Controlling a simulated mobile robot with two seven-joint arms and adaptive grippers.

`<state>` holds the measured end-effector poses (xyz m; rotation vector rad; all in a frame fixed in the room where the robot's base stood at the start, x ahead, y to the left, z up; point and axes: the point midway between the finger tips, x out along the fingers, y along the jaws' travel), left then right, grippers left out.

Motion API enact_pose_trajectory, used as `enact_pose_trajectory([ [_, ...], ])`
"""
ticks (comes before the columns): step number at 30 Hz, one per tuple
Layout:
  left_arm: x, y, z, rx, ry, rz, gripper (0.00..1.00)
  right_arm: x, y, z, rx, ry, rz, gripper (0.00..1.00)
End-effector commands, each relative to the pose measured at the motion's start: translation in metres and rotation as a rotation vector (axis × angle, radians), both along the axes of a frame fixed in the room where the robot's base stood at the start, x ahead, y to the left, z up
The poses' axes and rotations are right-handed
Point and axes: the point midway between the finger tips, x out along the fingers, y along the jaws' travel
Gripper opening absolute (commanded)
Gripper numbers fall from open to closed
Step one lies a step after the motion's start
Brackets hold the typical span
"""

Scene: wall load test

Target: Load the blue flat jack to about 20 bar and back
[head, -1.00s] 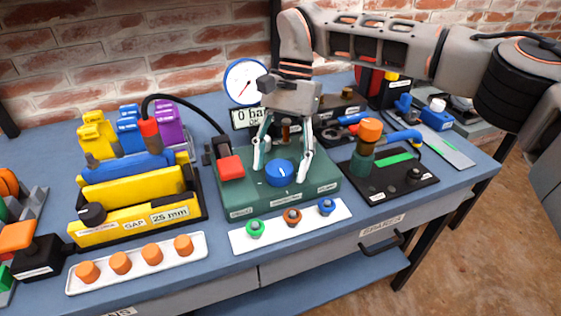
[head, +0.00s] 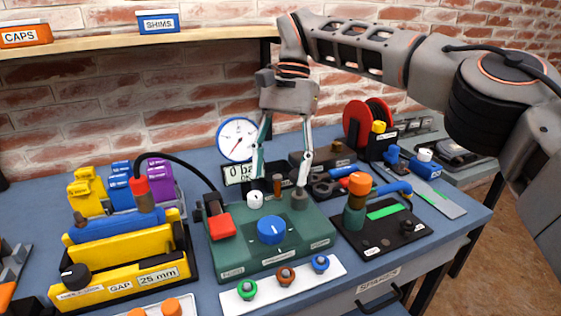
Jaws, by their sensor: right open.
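The blue flat jack (head: 125,227) sits in a yellow block fixture (head: 120,262) marked GAP 25 mm. A black hose runs from its red fitting (head: 139,185) to the green console (head: 275,250). The console bears a blue knob (head: 271,230), a red lever or button (head: 221,226) and a small white knob (head: 255,199). Behind it stand a round dial gauge (head: 237,139) and a display (head: 238,172) showing 0 bar, partly hidden by a finger. My right gripper (head: 278,187) is open and empty, fingers pointing down over the console's rear. My left gripper is out of view.
A white strip with green, brown and blue knobs (head: 284,284) lies in front of the console. A black tray with an orange-topped green part (head: 356,200) stands right. Yellow, blue and purple blocks (head: 122,180) stand behind the fixture. A shelf (head: 130,42) runs above.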

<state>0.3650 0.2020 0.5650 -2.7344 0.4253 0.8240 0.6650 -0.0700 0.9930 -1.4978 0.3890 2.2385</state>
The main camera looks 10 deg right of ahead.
Motion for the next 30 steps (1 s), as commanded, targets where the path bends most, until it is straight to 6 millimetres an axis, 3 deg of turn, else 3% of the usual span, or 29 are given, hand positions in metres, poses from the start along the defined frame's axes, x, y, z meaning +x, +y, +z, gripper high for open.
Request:
enact_pose_trajectory([
  [7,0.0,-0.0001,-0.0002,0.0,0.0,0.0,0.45,0.0039,-0.002,0.0112,0.001,-0.002,0.001,0.56],
  [30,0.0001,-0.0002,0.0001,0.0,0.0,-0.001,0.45,0.0041,-0.0023,0.0115,0.001,-0.001,0.001,0.56],
])
